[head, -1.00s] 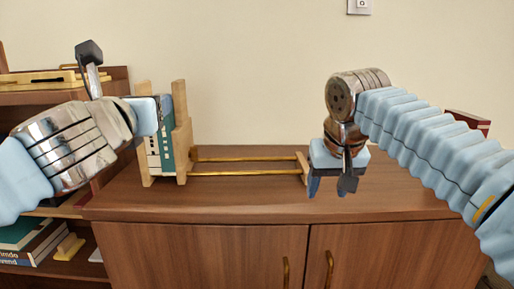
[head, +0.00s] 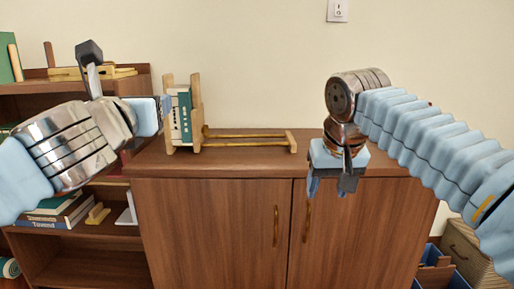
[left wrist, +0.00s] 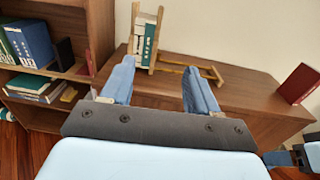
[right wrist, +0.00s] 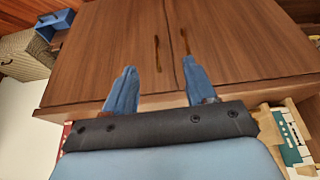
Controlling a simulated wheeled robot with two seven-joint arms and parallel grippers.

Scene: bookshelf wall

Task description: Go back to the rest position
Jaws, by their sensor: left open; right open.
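My left gripper (head: 162,114) is raised at the left in the head view. In the left wrist view its two blue fingers (left wrist: 158,88) are apart with nothing between them. My right gripper (head: 333,184) points down in front of the cabinet's right part. In the right wrist view its fingers (right wrist: 155,92) are spread and empty, with the cabinet doors beyond. A wooden book rack (head: 196,100) with brass rails stands on the cabinet top and holds teal and white books (head: 181,117) upright at its left end.
The wooden cabinet (head: 215,220) fills the middle. An open shelf (head: 90,262) with books stands at left. A dark red book (left wrist: 300,84) stands on the cabinet top at right. A wicker box (head: 466,250) and blue crate (head: 436,270) sit on the floor at right.

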